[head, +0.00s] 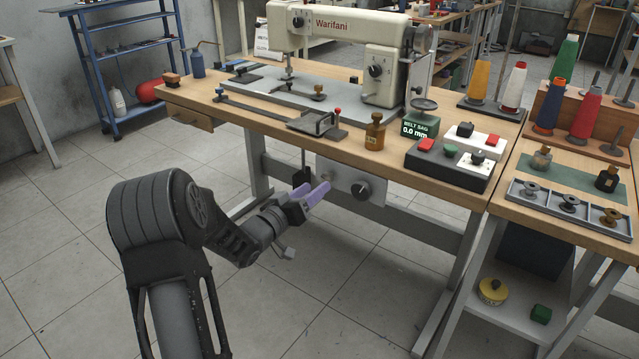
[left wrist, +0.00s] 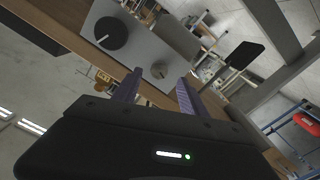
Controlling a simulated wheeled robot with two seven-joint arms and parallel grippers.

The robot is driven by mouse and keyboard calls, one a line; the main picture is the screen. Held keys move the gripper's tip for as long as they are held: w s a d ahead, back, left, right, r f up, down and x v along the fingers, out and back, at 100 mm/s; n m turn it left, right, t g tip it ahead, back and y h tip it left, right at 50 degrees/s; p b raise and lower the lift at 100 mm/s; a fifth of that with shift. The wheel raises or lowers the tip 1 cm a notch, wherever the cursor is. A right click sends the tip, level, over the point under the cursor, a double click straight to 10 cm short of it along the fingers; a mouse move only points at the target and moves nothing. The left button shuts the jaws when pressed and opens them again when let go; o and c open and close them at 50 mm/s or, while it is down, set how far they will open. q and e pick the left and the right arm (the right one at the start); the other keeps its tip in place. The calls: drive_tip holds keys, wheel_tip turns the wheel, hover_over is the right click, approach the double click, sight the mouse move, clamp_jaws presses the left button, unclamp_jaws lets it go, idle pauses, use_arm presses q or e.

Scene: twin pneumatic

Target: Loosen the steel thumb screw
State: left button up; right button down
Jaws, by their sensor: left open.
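The steel thumb screw (left wrist: 159,69) is a small silvery knob on a grey panel (left wrist: 152,42) under the table's front edge. In the left wrist view it appears between the tips of my left gripper's two lilac fingers (left wrist: 160,77), with a gap on each side. A larger black knob (left wrist: 111,33) is on the same panel. In the head view my left gripper (head: 318,187) is open and empty, just in front of the panel (head: 345,172). The screw is small and faint there beside the fingertips, and the remaining distance is hard to judge. My right gripper is not in view.
The wooden table (head: 400,170) above carries a sewing machine (head: 345,28), a brown bottle (head: 375,132) and a control box (head: 448,160). A black pedal-like plate (left wrist: 233,55) shows beside the fingers in the wrist view. The floor left of my arm is clear.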

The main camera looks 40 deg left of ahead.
use_arm(q)
drive_tip(key=s, duration=0.3)
drive_tip(key=shift+s+d, duration=0.1)
drive_tip(key=shift+s, duration=0.2)
idle(0.3)
wheel_tip(320, 180, down, 12)
drive_tip(key=s+f+g+y, duration=0.1)
drive_tip(key=s+g+y, duration=0.1)
drive_tip(key=g, duration=0.3)
drive_tip(key=s+d+f+g+h, duration=0.25)
drive_tip(key=s+d+f, duration=0.35)
drive_tip(key=d, duration=0.4)
drive_tip(key=s+d+f+m+g+h, duration=0.1)
drive_tip(key=s+d+f+g, duration=0.25)
drive_tip(key=d+f, duration=0.5)
drive_tip(key=s+d+f+g+h, duration=0.1)
drive_tip(key=s+d+f+g, duration=0.2)
drive_tip(key=s+d+f, duration=0.5)
drive_tip(key=s+d+f+m+g+h, duration=0.1)
drive_tip(key=s+d+g, duration=0.1)
drive_tip(key=s+d, duration=0.35)
drive_tip(key=s+d+m+g+h, duration=0.1)
drive_tip(key=s+d, duration=0.1)
drive_tip(key=d, duration=0.7)
wheel_tip(320, 180, up, 24)
drive_tip(key=p, duration=2.4)
drive_tip(key=shift+s+d+r+p, duration=0.15)
drive_tip(key=shift+s+d+p, duration=0.15)
drive_tip(key=shift+s+p, duration=0.1)
